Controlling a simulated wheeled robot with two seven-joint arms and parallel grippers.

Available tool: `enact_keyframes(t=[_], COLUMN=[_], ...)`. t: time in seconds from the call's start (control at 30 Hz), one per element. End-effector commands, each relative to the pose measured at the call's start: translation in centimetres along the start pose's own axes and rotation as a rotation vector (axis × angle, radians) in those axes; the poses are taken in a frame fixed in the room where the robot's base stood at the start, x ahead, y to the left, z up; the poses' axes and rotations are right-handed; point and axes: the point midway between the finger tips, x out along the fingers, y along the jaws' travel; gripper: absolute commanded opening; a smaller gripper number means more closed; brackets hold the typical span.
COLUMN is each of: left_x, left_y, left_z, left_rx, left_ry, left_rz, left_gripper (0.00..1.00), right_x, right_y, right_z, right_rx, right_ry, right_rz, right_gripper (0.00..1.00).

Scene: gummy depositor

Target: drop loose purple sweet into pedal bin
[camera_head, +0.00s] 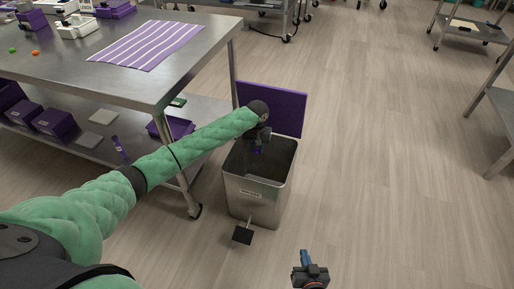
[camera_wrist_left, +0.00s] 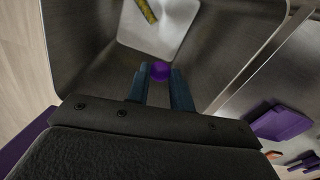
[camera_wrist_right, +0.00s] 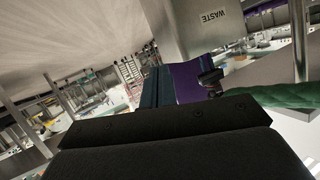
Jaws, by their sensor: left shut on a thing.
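The metal pedal bin (camera_head: 255,203) stands on the floor beside the table, with its purple lid (camera_head: 285,112) raised at the back and its black pedal (camera_head: 243,234) in front. My left gripper (camera_head: 259,149) points down over the bin's open mouth. In the left wrist view its two fingers (camera_wrist_left: 160,78) are shut on the small round purple sweet (camera_wrist_left: 160,71). The bin's inside lies beyond it, with a pale piece and a yellow strip (camera_wrist_left: 147,10) in it. My right gripper (camera_head: 305,257) is in front of the bin; its fingers (camera_wrist_right: 157,86) look closed together and empty.
A steel table (camera_head: 150,75) with a striped purple mat (camera_head: 147,45) stands at the left. Green (camera_head: 13,50) and orange (camera_head: 35,53) sweets lie on it. Purple boxes (camera_head: 55,118) are on its lower shelf. The floor right of the bin is clear.

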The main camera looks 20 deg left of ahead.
Motion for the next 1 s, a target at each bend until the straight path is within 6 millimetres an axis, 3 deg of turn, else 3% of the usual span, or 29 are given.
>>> enact_keyframes(t=[1.0], left_x=[1.2], left_y=[0.0], left_z=[0.0], left_rx=[0.0], left_ry=[0.0], left_rz=[0.0], left_gripper=[0.02], right_x=[-0.3], right_y=[-0.9], right_z=[-12.2], right_rx=[-0.041], right_ry=[0.373], right_rz=[-0.018], right_gripper=[0.0])
